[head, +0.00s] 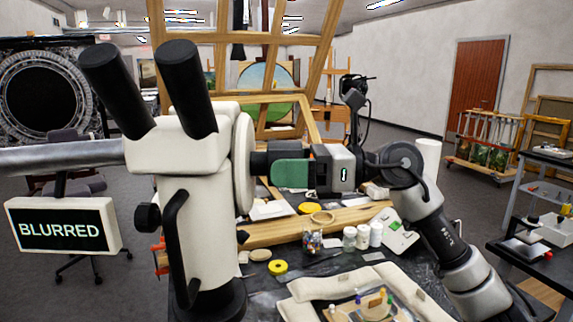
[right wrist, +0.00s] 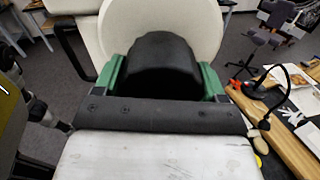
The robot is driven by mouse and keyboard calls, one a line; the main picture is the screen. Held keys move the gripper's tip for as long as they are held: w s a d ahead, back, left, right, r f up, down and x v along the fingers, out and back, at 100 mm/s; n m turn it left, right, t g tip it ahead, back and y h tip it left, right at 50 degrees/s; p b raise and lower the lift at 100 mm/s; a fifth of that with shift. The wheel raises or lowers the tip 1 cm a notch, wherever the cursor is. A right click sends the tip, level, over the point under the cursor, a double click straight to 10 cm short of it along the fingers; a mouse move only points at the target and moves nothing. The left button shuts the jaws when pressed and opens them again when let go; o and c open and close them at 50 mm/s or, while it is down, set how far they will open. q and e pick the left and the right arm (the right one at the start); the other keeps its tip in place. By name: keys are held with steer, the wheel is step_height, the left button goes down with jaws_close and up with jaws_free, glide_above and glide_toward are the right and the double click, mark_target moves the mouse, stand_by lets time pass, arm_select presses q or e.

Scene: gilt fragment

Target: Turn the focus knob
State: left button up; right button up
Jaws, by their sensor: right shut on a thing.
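A cream microscope (head: 192,225) with two black eyepieces stands at the left of the head view. A sign (head: 63,227) on its left reads "BLURRED". My right gripper (head: 265,170) comes in from the right at the microscope's side, by a round cream disc (head: 243,150). In the right wrist view, the black focus knob (right wrist: 165,55) sits in front of that disc, between the green fingers of my right gripper (right wrist: 163,75), which are shut on it. A smaller black knob (head: 148,218) shows on the microscope's left side. My left gripper is not in view.
The cluttered worktable below holds white jars (head: 363,236), a yellow tape roll (head: 278,268) and a cushioned cradle (head: 315,287) with small pieces. A wooden easel frame (head: 325,60) rises behind the microscope.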

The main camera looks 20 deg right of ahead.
steer(key=shift+r+m+p, duration=0.1)
steer(key=shift+m+p, duration=0.75)
steer(key=shift+m, duration=1.55)
steer(key=o, duration=0.9)
steer(key=shift+s, duration=0.1)
steer(key=shift+d+b, duration=0.3)
steer(key=shift+d, duration=0.15)
steer(key=shift+b+v, duration=1.85)
steer(key=shift+v, duration=3.1)
steer(key=shift+s, duration=0.15)
